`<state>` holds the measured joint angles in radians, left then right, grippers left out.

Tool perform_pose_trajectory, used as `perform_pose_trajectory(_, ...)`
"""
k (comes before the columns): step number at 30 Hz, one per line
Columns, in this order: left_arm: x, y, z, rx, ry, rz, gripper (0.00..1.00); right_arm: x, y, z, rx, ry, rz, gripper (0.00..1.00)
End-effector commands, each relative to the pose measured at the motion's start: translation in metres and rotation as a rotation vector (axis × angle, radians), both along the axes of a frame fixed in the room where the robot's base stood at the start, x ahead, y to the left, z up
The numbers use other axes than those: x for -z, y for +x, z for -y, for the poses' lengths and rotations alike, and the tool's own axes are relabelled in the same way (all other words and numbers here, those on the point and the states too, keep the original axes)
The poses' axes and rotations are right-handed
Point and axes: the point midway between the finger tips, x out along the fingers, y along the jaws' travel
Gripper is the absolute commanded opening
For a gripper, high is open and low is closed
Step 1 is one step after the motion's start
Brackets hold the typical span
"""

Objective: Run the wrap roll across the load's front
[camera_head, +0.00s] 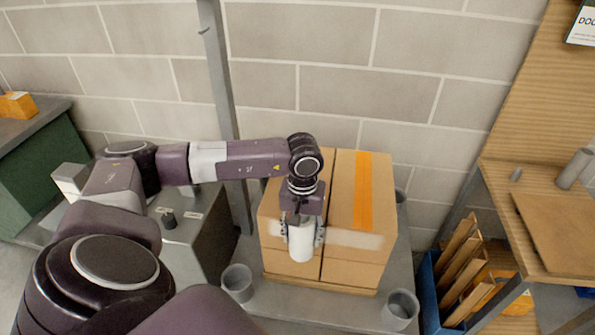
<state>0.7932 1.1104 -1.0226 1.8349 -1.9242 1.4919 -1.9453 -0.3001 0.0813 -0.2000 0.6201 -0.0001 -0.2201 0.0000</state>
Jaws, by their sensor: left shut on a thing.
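The load is a block of brown cardboard boxes (354,265) on a grey surface, with an orange strip (363,190) on its top and front edge. My left gripper (301,226) is in front of the load's left half, pointing down. It is shut on the white wrap roll (302,243), which hangs upright at the load's front. A pale translucent band of wrap (355,239) lies across the front to the right of the roll. A short pale piece also shows just left of the roll. My right gripper is not in view.
Grey round cups (237,283) and (400,310) stand at the front corners of the grey surface. A grey post (220,90) rises behind my arm. At the right are a wooden bench (540,200) and a blue bin (432,300) with cardboard pieces.

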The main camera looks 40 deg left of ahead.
Motion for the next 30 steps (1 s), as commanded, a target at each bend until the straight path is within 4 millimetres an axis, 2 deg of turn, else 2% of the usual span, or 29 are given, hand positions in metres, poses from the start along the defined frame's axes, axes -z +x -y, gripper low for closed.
perform_pose_trajectory(10,0.000,0.013,0.020,0.002,-0.002,0.005,0.23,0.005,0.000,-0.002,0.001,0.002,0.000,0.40)
perform_pose_trajectory(20,0.000,0.018,0.028,0.001,-0.001,0.003,0.23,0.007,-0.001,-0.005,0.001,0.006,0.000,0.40)
perform_pose_trajectory(30,0.000,0.031,0.046,0.001,-0.002,0.003,0.23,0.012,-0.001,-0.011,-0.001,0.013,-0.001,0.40)
